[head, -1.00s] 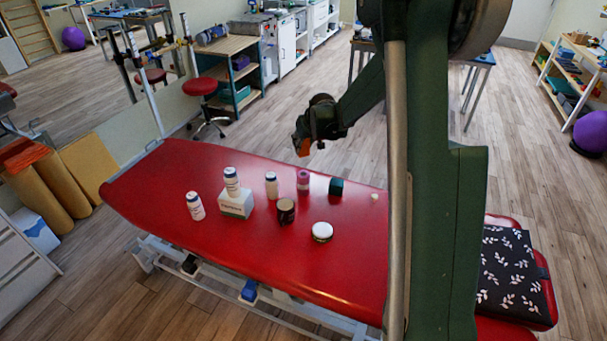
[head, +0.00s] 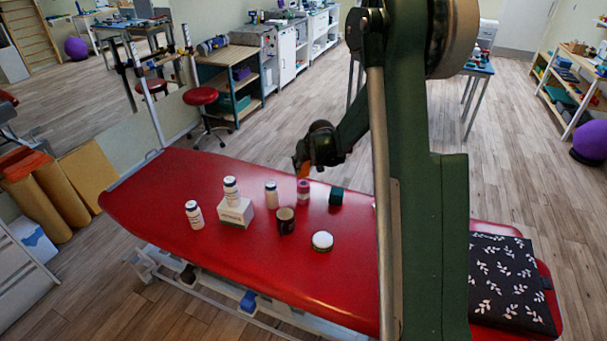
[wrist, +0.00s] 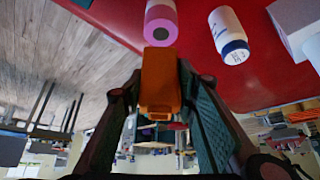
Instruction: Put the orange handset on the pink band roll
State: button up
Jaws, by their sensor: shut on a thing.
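The orange handset (wrist: 160,88) is between the two fingers of my gripper (wrist: 159,78), which is shut on it. In the head view my gripper (head: 306,163) hangs over the far side of the red couch, with the handset (head: 303,171) below it. The pink band roll (head: 303,191) stands upright on the couch, just below the handset in the picture. In the wrist view the roll (wrist: 161,22), with a dark hole in its end, lies just beyond the handset's tip. I cannot tell whether they touch.
On the red couch (head: 180,245), a white bottle (head: 271,195) stands left of the roll and a dark green block (head: 336,196) right. Nearer are a dark jar (head: 286,221), a white-lidded tub (head: 322,241), another bottle (head: 194,215) and a white box (head: 236,213) bearing a bottle (head: 231,188).

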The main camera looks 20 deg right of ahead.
aim_at(305, 170)
jog(key=shift+f, duration=0.1)
jog(key=shift+f, duration=1.8)
jog(key=shift+f+b, duration=0.2)
jog(key=shift+b, duration=0.2)
jog(key=o, duration=1)
jog(key=shift+c, duration=0.2)
jog(key=shift+r, duration=0.2)
jog(key=shift+r, duration=0.1)
jog(key=p+v, duration=0.1)
jog(key=v, duration=1)
jog(key=shift+s+r+p, duration=0.25)
jog(key=shift+r+p, duration=0.05)
jog(key=shift+r, duration=0.05)
